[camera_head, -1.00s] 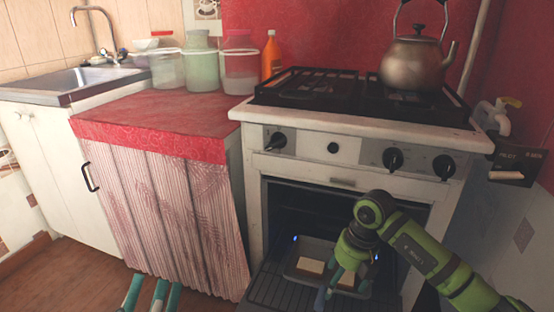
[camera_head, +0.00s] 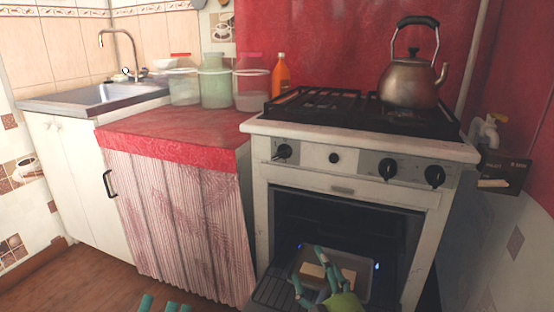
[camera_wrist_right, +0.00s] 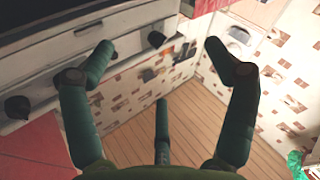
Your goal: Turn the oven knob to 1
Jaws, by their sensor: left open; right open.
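The white oven (camera_head: 342,190) stands right of centre in the head view, with its door down. Any numbers are too small to read. My right gripper (camera_head: 308,270) is open, in front of the oven opening, below and apart from the knobs. In the right wrist view its spread fingers (camera_wrist_right: 160,48) hold nothing; dark knobs (camera_wrist_right: 17,107) show at the left. My left gripper (camera_head: 160,303) is open at the bottom edge, mostly cut off.
A tray (camera_head: 360,287) with pale slices sits in the oven opening, partly behind my right gripper. A kettle (camera_head: 409,82) stands on the black stove grates (camera_head: 330,106). The red-covered counter (camera_head: 165,130) with several containers is at left. Space before the knob panel is clear.

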